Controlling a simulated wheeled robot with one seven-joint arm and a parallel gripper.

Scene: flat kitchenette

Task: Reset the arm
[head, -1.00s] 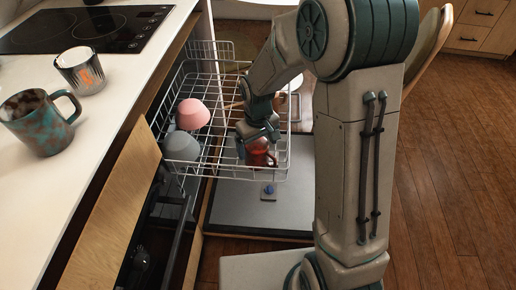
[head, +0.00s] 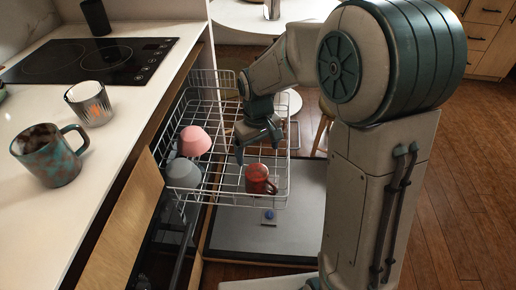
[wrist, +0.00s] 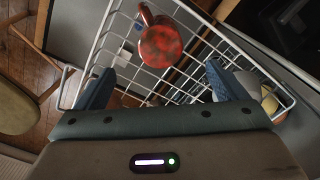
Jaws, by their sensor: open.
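My gripper (head: 259,146) is open and empty above the dishwasher's upper rack (head: 226,200). Its two blue fingers (wrist: 155,88) stand wide apart in the wrist view. A red mug (head: 258,180) sits in the rack near its front right corner, just below and apart from my gripper. In the wrist view the red mug (wrist: 160,46) lies beyond the fingertips, with its handle toward the top. A pink bowl (head: 194,140) and a grey bowl (head: 183,173) sit at the left of the rack.
The open dishwasher door (head: 275,230) lies flat under the rack. On the counter (head: 75,215) at left stand a teal-brown mug (head: 50,157), a patterned cup (head: 90,104) and a cooktop (head: 90,60). A round white table (head: 238,17) is behind. Open wooden floor lies at right.

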